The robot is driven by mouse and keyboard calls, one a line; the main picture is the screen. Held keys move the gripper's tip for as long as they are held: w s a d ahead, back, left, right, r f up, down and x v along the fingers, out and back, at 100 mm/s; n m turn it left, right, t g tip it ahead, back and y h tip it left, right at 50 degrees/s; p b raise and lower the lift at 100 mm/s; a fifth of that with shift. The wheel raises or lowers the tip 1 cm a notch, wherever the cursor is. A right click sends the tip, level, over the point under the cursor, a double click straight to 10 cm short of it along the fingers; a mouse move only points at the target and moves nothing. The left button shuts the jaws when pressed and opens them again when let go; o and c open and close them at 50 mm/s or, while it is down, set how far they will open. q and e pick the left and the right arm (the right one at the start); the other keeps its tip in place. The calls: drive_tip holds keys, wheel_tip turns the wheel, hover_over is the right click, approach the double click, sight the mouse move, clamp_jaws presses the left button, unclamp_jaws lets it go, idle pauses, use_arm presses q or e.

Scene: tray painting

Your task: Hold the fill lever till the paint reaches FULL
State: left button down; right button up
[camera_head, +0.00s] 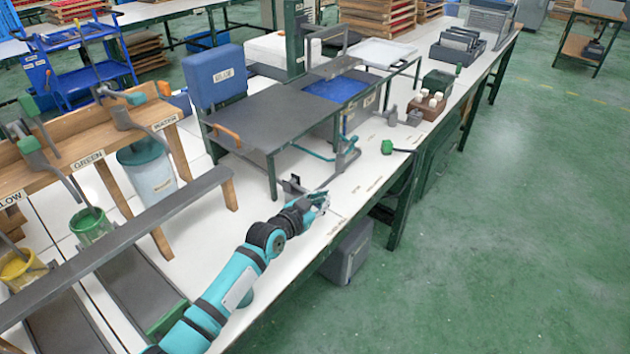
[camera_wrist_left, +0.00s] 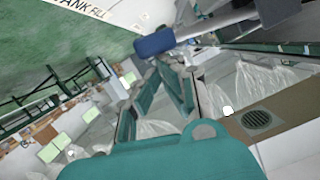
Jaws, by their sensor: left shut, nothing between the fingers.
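In the left wrist view a blue grip (camera_wrist_left: 154,43) on a grey bar lies just beyond my fingertips, near a label reading "TANK FILL" (camera_wrist_left: 84,9); it looks like the fill lever. My left gripper (camera_head: 323,200) is over the front edge of the white table. Its fingers, also in the left wrist view (camera_wrist_left: 167,75), are shut and empty; I cannot tell whether they touch the grip. A small dark bracket (camera_head: 293,185) stands beside the gripper. A blue tank (camera_head: 214,76) stands behind. Blue paint (camera_head: 335,89) shows in a bay. I cannot read a FULL mark. My right gripper is out of view.
A grey platform (camera_head: 265,118) on green legs stands behind my left gripper. A wooden rack (camera_head: 100,155) with levers over paint buckets is at left. A green-handled tool (camera_head: 390,148) lies to the right.

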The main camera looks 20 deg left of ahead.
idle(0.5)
use_arm(q)
drive_tip(key=r+p, duration=0.4)
drive_tip(key=r, duration=0.1)
drive_tip(key=shift+d+p, duration=0.3)
drive_tip(key=shift+p, duration=0.05)
drive_tip(key=f+b+v, duration=0.1)
drive_tip(key=b+v, duration=0.1)
drive_tip(key=v, duration=0.8)
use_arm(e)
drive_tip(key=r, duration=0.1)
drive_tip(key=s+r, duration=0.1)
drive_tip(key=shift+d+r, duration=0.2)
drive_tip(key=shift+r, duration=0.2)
use_arm(q)
drive_tip(key=shift+s, duration=0.15)
